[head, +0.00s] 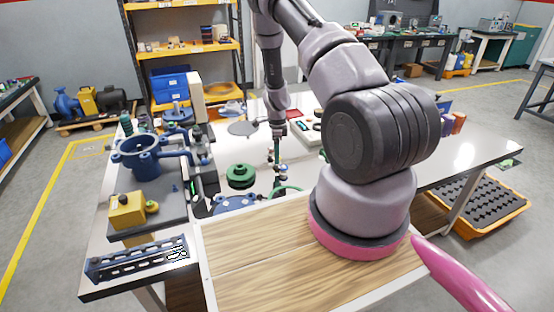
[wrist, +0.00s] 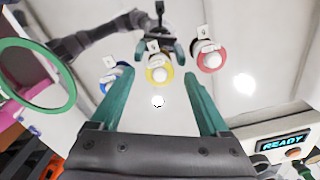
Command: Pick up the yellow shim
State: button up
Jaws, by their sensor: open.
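The yellow shim (wrist: 158,75) shows in the wrist view as a thin ring around a white knob with a small tag. A red ring (wrist: 211,66) sits to its right and a blue ring (wrist: 118,76) to its left, partly behind a finger. My gripper (wrist: 163,84) is open, its two teal fingers apart, with the yellow shim showing between and just beyond their tips. Nothing is held. In the head view my gripper (head: 277,152) hangs over the table's middle; the shim is too small to make out there.
A green ring (wrist: 70,92) stands left of the fingers in the wrist view. A panel reading READY (wrist: 281,144) is at lower right. In the head view a green flanged part (head: 241,176) and a blue pump body (head: 140,152) stand left of my gripper.

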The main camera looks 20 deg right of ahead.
jog(key=shift+f, duration=0.25)
dwell(0.3)
grip_shut()
